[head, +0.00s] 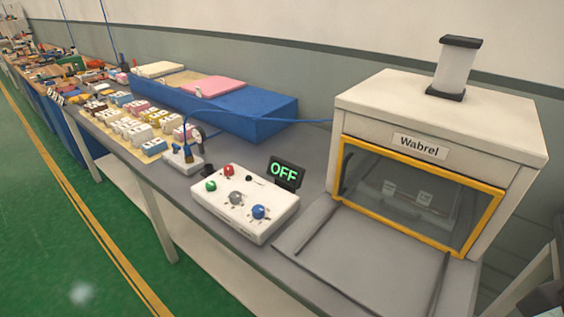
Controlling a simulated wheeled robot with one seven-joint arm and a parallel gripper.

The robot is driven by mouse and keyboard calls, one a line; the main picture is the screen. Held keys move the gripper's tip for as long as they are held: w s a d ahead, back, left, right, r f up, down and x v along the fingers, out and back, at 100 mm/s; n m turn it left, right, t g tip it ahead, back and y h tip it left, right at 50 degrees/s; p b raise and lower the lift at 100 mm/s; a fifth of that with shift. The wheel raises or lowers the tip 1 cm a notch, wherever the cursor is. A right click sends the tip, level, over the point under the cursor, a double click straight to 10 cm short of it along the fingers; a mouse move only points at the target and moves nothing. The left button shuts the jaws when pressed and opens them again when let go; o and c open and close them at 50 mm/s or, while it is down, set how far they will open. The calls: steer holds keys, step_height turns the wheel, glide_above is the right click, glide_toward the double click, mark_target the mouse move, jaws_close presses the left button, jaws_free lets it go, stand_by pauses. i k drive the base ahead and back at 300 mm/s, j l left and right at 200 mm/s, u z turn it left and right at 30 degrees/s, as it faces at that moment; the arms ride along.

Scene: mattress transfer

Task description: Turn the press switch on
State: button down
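A white control box (273,223) lies on the grey workbench in front of the press. It bears a red button (229,170), a green one (211,186), a grey one (236,198) and a blue one (258,212). A small black part (249,179), perhaps a switch, is near its back edge. A dark display (285,173) behind the box reads OFF in green. The cream press (440,112), labelled Wabrel, stands at the right with a yellow-framed window. Which control is the press switch cannot be told. My gripper is not in view.
The grey bench (300,262) has a flat plate with two dark rails before the press. Left of the box are a small white device (184,162) with a blue cable, rows of small blocks and a long blue box (235,112). Green floor (60,235) is clear in front.

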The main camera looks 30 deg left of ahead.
mark_target(228, 170)
steer(key=u, duration=1.4)
